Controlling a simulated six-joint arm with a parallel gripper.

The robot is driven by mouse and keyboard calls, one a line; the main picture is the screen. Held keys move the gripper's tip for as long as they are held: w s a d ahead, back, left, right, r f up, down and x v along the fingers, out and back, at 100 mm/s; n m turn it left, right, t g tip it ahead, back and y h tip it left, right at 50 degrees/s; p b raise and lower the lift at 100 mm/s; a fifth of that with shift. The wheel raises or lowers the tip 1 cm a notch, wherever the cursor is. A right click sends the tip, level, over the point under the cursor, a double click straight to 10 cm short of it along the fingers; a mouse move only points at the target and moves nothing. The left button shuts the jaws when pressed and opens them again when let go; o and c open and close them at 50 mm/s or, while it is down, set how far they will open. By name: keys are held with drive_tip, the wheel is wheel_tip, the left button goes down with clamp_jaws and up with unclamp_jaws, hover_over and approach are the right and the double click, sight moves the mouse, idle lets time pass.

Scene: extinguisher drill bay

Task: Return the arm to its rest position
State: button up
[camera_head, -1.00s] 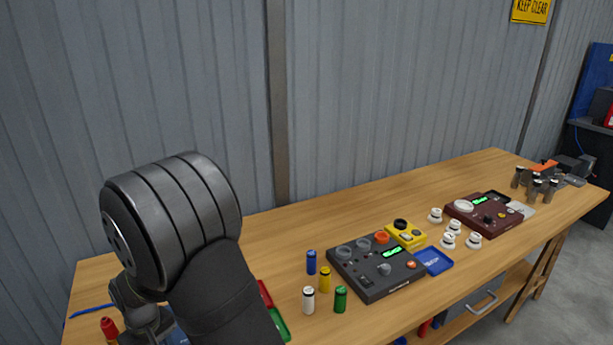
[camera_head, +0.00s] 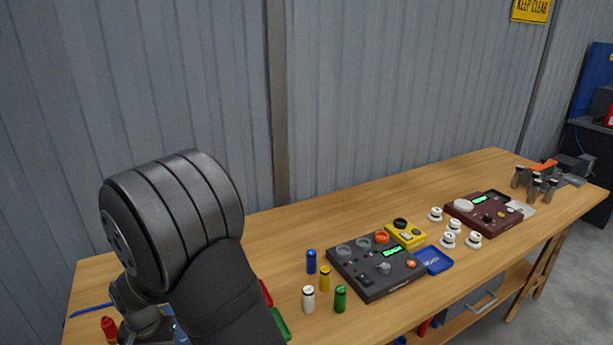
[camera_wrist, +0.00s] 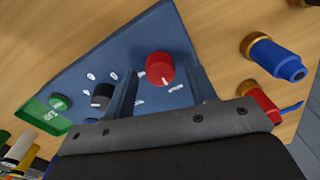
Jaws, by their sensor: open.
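My gripper (camera_wrist: 164,75) is open in the wrist view, its two fingers spread apart with nothing held. Beyond the fingers lies a blue panel (camera_wrist: 135,50) with a red knob (camera_wrist: 159,68), a black knob (camera_wrist: 102,96) and a green section with a green knob (camera_wrist: 58,102). The red knob appears between the fingertips; I cannot tell how far below them it lies. In the head view my arm's thick black links stand at the table's left end, bent over, and hide most of the gripper and the blue panel.
The wooden table (camera_head: 270,225) holds coloured cylinders, including a white one (camera_head: 308,299), right of my arm. A dark console (camera_head: 372,285), a yellow box (camera_head: 405,235), a blue tray (camera_head: 440,262), white knobs and a maroon console (camera_head: 480,224) stand farther right. A corrugated wall (camera_head: 380,90) rises behind.

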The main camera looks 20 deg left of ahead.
drive_tip(key=shift+m, duration=0.8)
drive_tip(key=shift+o, duration=0.4)
drive_tip(key=o, duration=1)
drive_tip(key=w+d+r+m, duration=0.4)
drive_tip(key=w+r+m, duration=0.3)
drive_tip(key=r, duration=0.4)
drive_tip(key=w+d+r+m, duration=0.4)
drive_tip(key=w+r+m, duration=0.3)
drive_tip(key=r, duration=0.5)
wheel_tip(320, 180, down, 10)
drive_tip(key=shift+w+d+n+h, duration=0.3)
drive_tip(key=shift+w+d, duration=0.05)
drive_tip(key=shift+w, duration=0.05)
